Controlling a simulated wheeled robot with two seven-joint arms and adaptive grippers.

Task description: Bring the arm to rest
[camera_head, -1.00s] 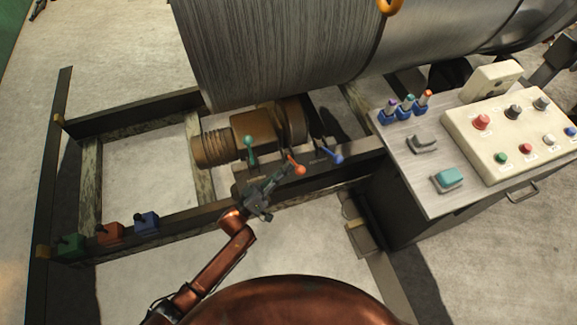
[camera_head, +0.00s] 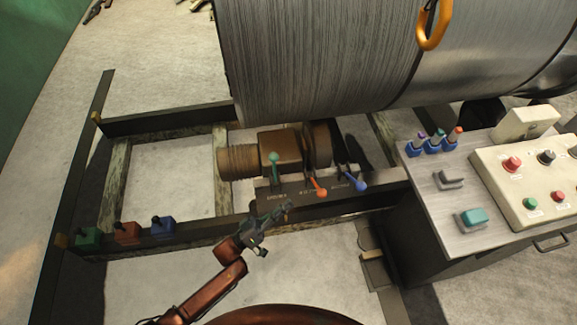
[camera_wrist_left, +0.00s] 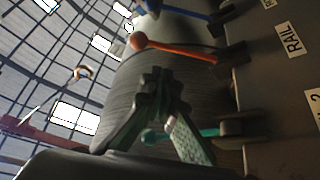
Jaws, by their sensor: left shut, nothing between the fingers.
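My left gripper (camera_head: 284,212) is shut and empty in the head view, just in front of the dark lever box (camera_head: 290,190). A green lever (camera_head: 274,168), an orange lever (camera_head: 317,188) and a blue lever (camera_head: 355,181) stand on that box. In the left wrist view, my gripper's fingers (camera_wrist_left: 162,85) are together. The green lever (camera_wrist_left: 205,132) shows partly behind them, and the orange lever (camera_wrist_left: 180,50) lies above. I cannot tell whether the fingers touch a lever. My right gripper is not in view.
A large metal drum (camera_head: 310,60) and a brown motor (camera_head: 280,148) stand behind the levers. A control desk (camera_head: 440,205) with buttons is at right. Several small coloured boxes sit on the frame rail (camera_head: 190,236) at left. A yellow hook (camera_head: 433,30) hangs at top.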

